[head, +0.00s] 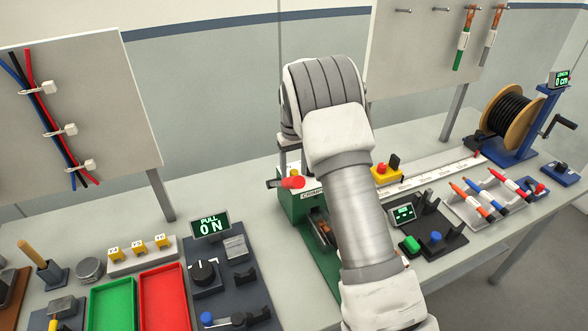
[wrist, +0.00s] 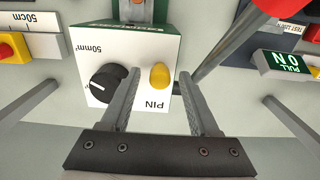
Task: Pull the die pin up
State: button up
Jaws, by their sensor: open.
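The die pin (wrist: 160,76) is a yellow rounded knob on a white panel marked PIN, in the wrist view. My gripper (wrist: 158,78) is open, with one finger on each side of the pin in the picture. The fingers look apart from the pin, with nothing held; how far the tips are from the panel is hard to tell. The pin belongs to the green crimp station (head: 290,203), which stands behind my arm in the head view.
A black dial (wrist: 107,84) marked 50mm sits close beside the pin, behind one finger. A red-ended lever (wrist: 225,50) slants past the other finger. A green tray (head: 112,303), a red tray (head: 168,297) and a PULL display (head: 210,224) lie to the left.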

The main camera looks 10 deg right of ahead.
jog(key=shift+f, duration=0.15)
grip_shut()
dwell(1.4)
